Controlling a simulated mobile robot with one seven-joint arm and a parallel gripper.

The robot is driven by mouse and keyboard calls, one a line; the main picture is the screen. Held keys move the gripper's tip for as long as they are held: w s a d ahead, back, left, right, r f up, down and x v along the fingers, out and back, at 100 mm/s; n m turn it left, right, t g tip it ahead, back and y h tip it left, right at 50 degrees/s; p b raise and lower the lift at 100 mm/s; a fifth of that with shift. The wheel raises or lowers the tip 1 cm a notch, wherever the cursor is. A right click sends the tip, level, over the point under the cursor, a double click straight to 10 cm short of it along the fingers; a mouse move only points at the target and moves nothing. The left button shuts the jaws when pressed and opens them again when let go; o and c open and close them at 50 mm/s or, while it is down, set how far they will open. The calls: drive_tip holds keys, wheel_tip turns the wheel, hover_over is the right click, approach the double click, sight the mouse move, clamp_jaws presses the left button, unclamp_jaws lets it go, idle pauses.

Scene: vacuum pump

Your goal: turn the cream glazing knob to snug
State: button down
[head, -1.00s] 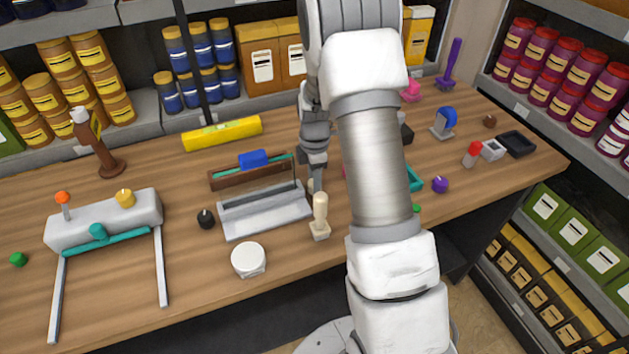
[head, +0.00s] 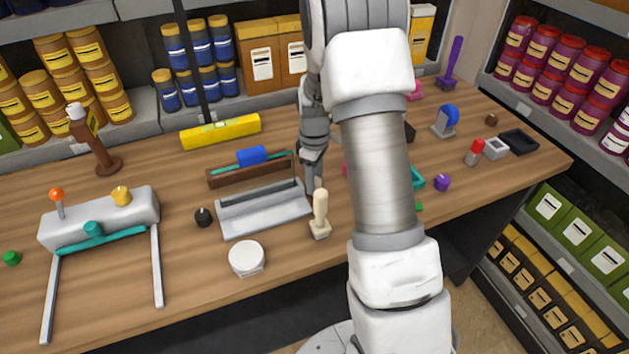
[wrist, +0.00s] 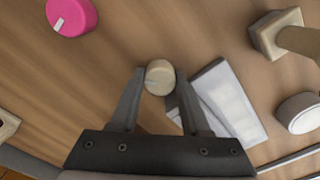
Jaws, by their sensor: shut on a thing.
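The cream glazing knob (wrist: 160,76) is a small round knob seen from above in the wrist view. It stands between the two fingertips of my gripper (wrist: 160,84), which is shut on its sides. A faint pale mark shows near the knob's lower left edge, but its exact direction is hard to read. In the head view my gripper (head: 312,186) reaches down to the table just right of the grey tray. The knob there is largely hidden by the fingers and the cream post.
A cream post on a square base (head: 320,215) stands close in front of my gripper. The grey tray (head: 264,210) is close on the left, with a white round lid (head: 246,257) nearer the front edge. A pink knob (wrist: 72,15) sits apart in the wrist view.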

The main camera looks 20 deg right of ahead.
drive_tip(key=m, duration=0.5)
drive_tip(key=shift+m+b, duration=0.3)
drive_tip(key=shift+b, duration=0.05)
drive_tip(key=m, duration=0.4)
drive_tip(key=shift+r+m, duration=0.1)
drive_tip(key=shift+m, duration=0.2)
drive_tip(key=m, duration=0.5)
drive_tip(key=shift+m+p, duration=0.7)
drive_tip(key=shift+m, duration=2)
drive_tip(key=shift+c, duration=1.9)
unclamp_jaws()
